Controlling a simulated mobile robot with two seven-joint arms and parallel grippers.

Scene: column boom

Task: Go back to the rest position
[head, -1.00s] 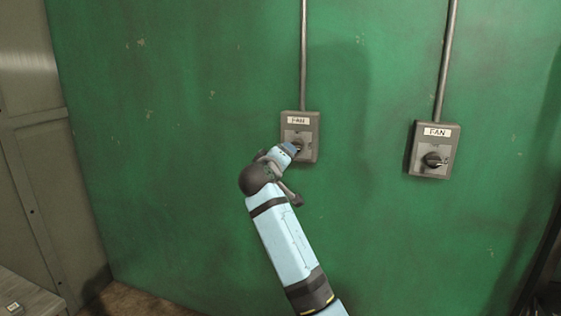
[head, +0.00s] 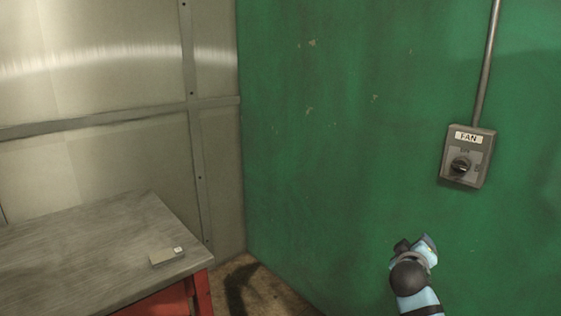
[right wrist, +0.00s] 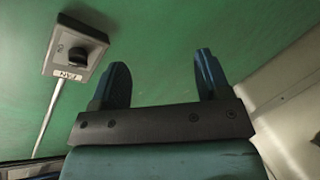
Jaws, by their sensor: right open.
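My right gripper (head: 426,246) shows small at the lower right of the head view, below and to the left of a grey switch box (head: 467,157) labelled FAN, and apart from it. In the right wrist view my right gripper (right wrist: 160,68) is open, with its two dark blue fingers spread and nothing between them. The switch box, with its black knob (right wrist: 77,55), also shows there at the upper left, clear of the fingers. My left gripper is not in view.
The switch box hangs on a green wall (head: 340,130) under a conduit (head: 487,60).

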